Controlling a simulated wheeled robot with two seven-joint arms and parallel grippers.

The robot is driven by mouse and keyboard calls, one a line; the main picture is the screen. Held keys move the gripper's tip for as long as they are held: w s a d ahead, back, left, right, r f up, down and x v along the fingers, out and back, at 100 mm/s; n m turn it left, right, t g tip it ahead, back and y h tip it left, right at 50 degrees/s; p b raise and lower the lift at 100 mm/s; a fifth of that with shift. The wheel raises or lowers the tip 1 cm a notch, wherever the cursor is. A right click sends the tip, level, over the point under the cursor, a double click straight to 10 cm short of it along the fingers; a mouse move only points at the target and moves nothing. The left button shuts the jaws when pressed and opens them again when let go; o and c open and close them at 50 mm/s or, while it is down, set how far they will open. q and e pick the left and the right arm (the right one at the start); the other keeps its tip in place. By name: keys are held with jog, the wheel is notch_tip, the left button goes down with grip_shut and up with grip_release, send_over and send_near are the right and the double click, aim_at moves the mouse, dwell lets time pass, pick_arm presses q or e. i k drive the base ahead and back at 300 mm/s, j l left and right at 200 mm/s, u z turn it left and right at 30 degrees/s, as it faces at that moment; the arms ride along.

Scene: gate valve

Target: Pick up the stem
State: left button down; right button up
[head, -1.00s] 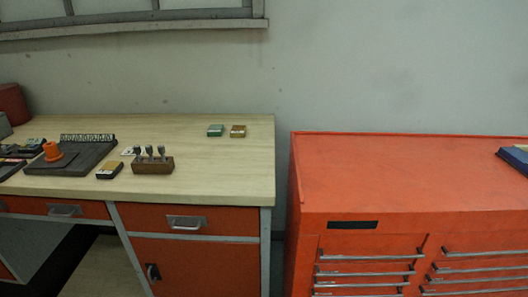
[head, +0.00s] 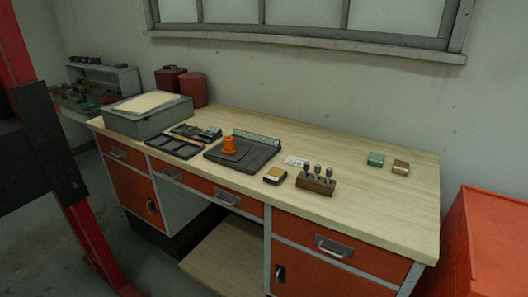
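No part that I can clearly identify as the stem shows. On the workbench (head: 380,200), an orange stepped part (head: 229,146) stands upright on a dark flat tray (head: 262,157) with a ribbed strip along its back edge. To its right, a brown wooden block (head: 316,187) holds 3 upright grey metal pieces (head: 317,171). I cannot tell whether any of them is the stem. Neither of my grippers is in view.
A small yellow-and-black box (head: 275,176) and a white card (head: 296,161) lie beside the block. Green (head: 376,159) and brown (head: 401,167) boxes sit at the back right. A grey case (head: 148,118) stands left. An orange cabinet (head: 492,245) is right; a red post (head: 88,235) is left.

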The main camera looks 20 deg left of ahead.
aim_at(329, 170)
jog(key=j+u, duration=0.1)
jog(key=j, duration=0.25)
jog(key=i+j+u, duration=0.15)
jog(key=j, duration=0.2)
jog(key=i+l, duration=0.25)
jog(key=i, duration=0.15)
jog(key=i+l, duration=0.25)
jog(key=i, duration=0.1)
